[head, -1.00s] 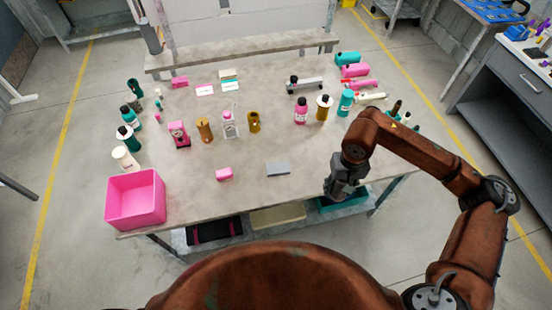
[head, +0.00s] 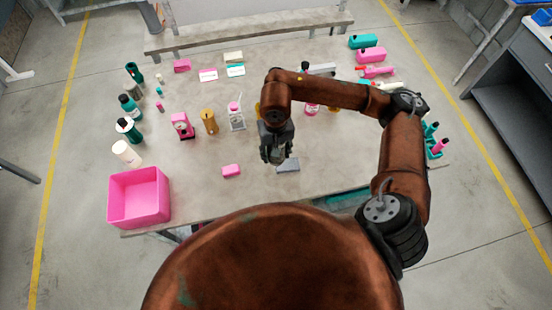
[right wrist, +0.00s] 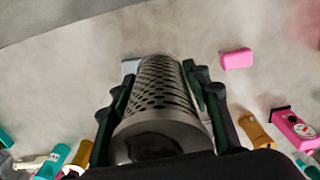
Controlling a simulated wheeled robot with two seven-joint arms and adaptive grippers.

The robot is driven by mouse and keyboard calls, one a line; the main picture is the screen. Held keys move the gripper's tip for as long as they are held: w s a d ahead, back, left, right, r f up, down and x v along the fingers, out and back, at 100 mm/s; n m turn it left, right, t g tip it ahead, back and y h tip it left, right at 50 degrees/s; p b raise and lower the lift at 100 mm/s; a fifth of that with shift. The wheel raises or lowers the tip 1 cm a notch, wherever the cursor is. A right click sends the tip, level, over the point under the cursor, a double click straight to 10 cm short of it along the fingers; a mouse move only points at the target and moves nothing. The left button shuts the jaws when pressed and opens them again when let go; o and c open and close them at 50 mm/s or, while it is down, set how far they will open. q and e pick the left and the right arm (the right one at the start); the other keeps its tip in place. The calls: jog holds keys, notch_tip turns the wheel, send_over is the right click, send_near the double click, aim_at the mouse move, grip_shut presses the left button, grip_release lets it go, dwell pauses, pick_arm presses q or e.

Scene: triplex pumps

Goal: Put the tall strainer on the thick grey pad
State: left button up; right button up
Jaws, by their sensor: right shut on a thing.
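The tall strainer (right wrist: 163,95) is a metallic cylinder with rows of holes. My right gripper (head: 276,158) is shut on it, with dark fingers on both sides of it in the right wrist view. In the head view the strainer is mostly hidden by the gripper. The thick grey pad (head: 288,165) lies on the table just right of the gripper in the head view. In the right wrist view a corner of the grey pad (right wrist: 131,66) shows behind the strainer's far end. I cannot tell whether they touch. My left gripper is not in view.
A pink block (head: 231,170) lies left of the grey pad. A pink bin (head: 139,198) stands at the front left. A pink device (head: 183,126), a brown cylinder (head: 209,122) and several bottles stand farther back. The table between the pink block and the bin is clear.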

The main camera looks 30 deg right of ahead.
jog(key=s+a+f+m+p, duration=0.2)
jog(key=s+f+m, duration=0.1)
jog(key=s+m, duration=0.45)
jog(key=m+p, duration=0.2)
jog(key=p, duration=0.1)
send_over(287, 164)
jog(key=f, duration=0.9)
jog(key=shift+s+a+f, duration=0.25)
jog(key=shift+s+a, duration=0.05)
jog(key=shift+s, duration=0.1)
jog(key=shift+w+d+f, duration=0.25)
jog(key=shift+w+f, duration=0.05)
jog(key=shift+f, duration=0.2)
notch_tip(287, 164, down, 3)
jog(key=shift+r+p, duration=0.1)
jog(key=shift+p, duration=0.45)
jog(key=shift+w+f, duration=0.1)
jog(key=shift+f, duration=0.1)
